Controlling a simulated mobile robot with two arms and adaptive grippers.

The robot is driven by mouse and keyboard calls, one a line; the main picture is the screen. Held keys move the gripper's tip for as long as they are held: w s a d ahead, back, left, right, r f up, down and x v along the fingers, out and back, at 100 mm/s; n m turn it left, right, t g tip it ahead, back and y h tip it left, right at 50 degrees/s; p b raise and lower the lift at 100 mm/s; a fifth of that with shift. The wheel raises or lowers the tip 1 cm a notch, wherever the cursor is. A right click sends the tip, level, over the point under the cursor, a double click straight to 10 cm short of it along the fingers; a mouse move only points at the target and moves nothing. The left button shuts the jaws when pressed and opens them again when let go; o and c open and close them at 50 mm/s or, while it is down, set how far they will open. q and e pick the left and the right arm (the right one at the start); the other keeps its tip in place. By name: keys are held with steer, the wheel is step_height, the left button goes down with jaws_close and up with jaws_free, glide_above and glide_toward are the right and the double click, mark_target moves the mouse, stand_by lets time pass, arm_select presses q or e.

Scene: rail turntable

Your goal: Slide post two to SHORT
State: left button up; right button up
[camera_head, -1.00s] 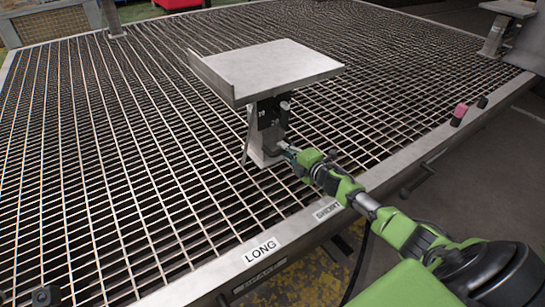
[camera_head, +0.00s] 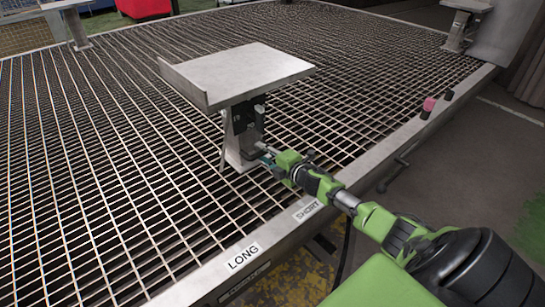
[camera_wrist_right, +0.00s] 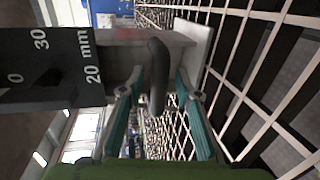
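A post (camera_head: 240,150) with a flat grey plate (camera_head: 240,72) on top stands upright on the grating; I take it to be post two. A dark scale with white marks (camera_head: 241,117) is on its side. A SHORT label (camera_head: 308,210) and a LONG label (camera_head: 243,256) are on the near rim. My right gripper (camera_head: 266,155) is at the post's near right side. In the right wrist view its teal fingers (camera_wrist_right: 160,88) stand apart either side of a dark lever (camera_wrist_right: 157,70), with narrow gaps seeming to show. My left gripper is not in view.
The grating (camera_head: 130,150) is a wide open grid around the post. Its metal rim (camera_head: 375,155) runs along the near right side. A pink knob (camera_head: 429,103) and a black knob are on the rim. Other posts stand at the far left (camera_head: 77,28) and far right (camera_head: 460,28).

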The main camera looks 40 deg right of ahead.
steer(key=v, duration=1.1)
steer(key=shift+s, duration=0.3)
steer(key=shift+d, duration=0.1)
